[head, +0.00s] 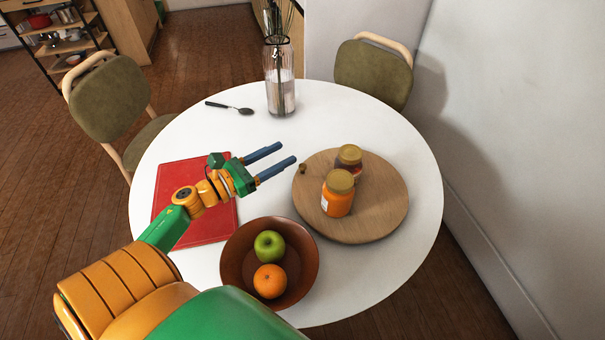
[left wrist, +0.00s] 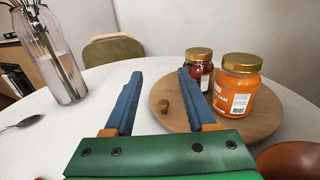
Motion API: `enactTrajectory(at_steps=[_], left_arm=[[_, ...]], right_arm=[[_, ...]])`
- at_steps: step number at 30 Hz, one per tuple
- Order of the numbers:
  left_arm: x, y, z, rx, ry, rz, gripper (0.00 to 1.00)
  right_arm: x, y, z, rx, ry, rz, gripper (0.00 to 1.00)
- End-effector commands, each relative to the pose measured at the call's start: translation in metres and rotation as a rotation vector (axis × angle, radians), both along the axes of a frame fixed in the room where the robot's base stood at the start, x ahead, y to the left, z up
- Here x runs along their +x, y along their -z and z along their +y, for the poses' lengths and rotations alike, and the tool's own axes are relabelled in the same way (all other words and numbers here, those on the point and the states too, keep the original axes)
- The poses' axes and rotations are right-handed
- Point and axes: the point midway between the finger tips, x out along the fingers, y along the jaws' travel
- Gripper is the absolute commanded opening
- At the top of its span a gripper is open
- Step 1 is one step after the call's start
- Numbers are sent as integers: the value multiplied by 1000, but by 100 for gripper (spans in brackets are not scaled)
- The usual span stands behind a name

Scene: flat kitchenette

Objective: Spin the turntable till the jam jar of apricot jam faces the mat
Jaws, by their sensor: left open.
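The round wooden turntable (head: 375,222) lies on the right part of the table. A small brown knob (head: 302,168) stands at its left edge; it also shows in the left wrist view (left wrist: 163,106). The orange apricot jam jar (head: 338,196) stands upright near the turntable's middle, its label (left wrist: 240,103) partly visible. A dark red jar (head: 349,160) stands behind it, partly hidden. The red mat (head: 170,180) lies at the table's left, partly under my left arm. My left gripper (head: 288,154) is open and empty, its fingers pointing toward the knob without visible contact. My right gripper is out of view.
A brown bowl (head: 231,262) with a green apple (head: 269,245) and an orange (head: 270,281) stands at the front. A glass vase (head: 280,90) and a spoon (head: 230,108) are at the back. White table is bare between the vase and turntable.

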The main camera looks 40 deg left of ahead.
Motion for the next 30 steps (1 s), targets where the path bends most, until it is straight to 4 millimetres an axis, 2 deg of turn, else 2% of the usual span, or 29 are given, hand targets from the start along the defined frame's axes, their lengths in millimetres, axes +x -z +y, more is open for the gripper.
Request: enactTrajectory(at_steps=[1,3,6,9,13,22,30], left_arm=[[0,33,0,0,0,0,56],[0,54,0,0,0,0,56],[0,79,0,0,0,0,56],[0,91,0,0,0,0,56],[9,86,-3,-1,1,-3,56],[55,84,-17,-2,0,-3,56],[68,86,-22,0,0,0,56]], right_arm=[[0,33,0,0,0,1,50],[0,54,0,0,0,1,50],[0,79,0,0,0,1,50],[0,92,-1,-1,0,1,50],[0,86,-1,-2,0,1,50],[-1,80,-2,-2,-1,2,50],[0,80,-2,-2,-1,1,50]])
